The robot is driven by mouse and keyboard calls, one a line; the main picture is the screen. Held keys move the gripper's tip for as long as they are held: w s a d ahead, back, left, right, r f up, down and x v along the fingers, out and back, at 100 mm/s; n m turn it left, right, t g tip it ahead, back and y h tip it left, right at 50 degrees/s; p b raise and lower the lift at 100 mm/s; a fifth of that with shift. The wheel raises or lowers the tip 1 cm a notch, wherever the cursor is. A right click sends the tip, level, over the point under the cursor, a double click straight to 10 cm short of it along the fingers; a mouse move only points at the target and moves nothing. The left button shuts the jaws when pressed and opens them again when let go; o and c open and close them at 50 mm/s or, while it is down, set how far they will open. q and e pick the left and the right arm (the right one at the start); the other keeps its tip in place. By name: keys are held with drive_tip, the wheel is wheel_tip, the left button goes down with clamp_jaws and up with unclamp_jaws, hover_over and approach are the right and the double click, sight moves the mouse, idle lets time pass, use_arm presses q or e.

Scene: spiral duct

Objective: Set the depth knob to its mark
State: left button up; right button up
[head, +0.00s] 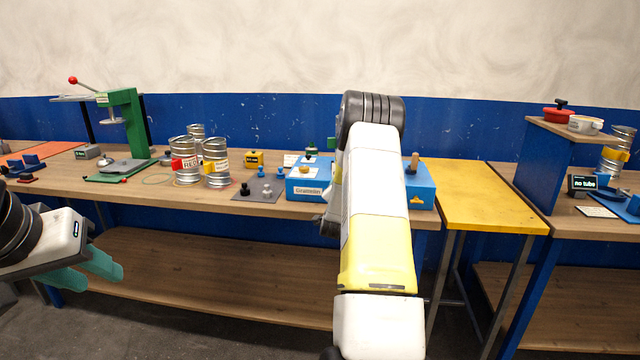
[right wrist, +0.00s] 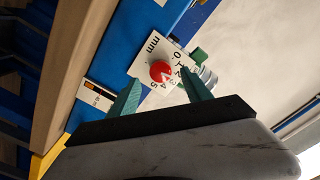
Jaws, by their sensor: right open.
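The red depth knob (right wrist: 160,71) sits on a white dial plate (right wrist: 147,60) marked "mm" with numbers from 0 to 5, on a blue housing. A pale pointer line shows on the knob near the higher numbers; its exact reading is too small to tell. My right gripper (right wrist: 159,77) is open, its teal fingers apart on either side of the knob; contact cannot be told. In the head view my right arm hides that gripper and the knob, in front of the blue machine (head: 309,183). My left gripper (head: 116,279) hangs at the left, away from the bench.
Metal cans (head: 216,162), a grey plate (head: 258,189) with small knobs, and a green press (head: 130,125) stand on the wooden bench. A yellow table (head: 490,200) adjoins it at the right. A green block (right wrist: 198,54) is close beside the dial.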

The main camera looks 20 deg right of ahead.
drive_tip(key=shift+v, duration=1.7)
drive_tip(key=a+r+n+g+y, duration=0.1)
drive_tip(key=a+r+n+y, duration=0.35)
drive_tip(key=a+r, duration=0.55)
drive_tip(key=s+a+r+n+g+y, duration=0.25)
drive_tip(key=s+a+r+y, duration=0.2)
drive_tip(key=s+a, duration=0.45)
drive_tip(key=s+a+n+g+y, duration=0.1)
drive_tip(key=s+a+n, duration=0.3)
drive_tip(key=s, duration=1)
drive_tip(key=s+a+n+g+y, duration=0.1)
drive_tip(key=s+a+n+g, duration=0.3)
drive_tip(key=s, duration=1.1)
drive_tip(key=shift+s+a+r+g, duration=0.2)
drive_tip(key=shift+a+r+g, duration=0.15)
drive_tip(key=shift+a, duration=0.85)
drive_tip(key=shift+d, duration=0.1)
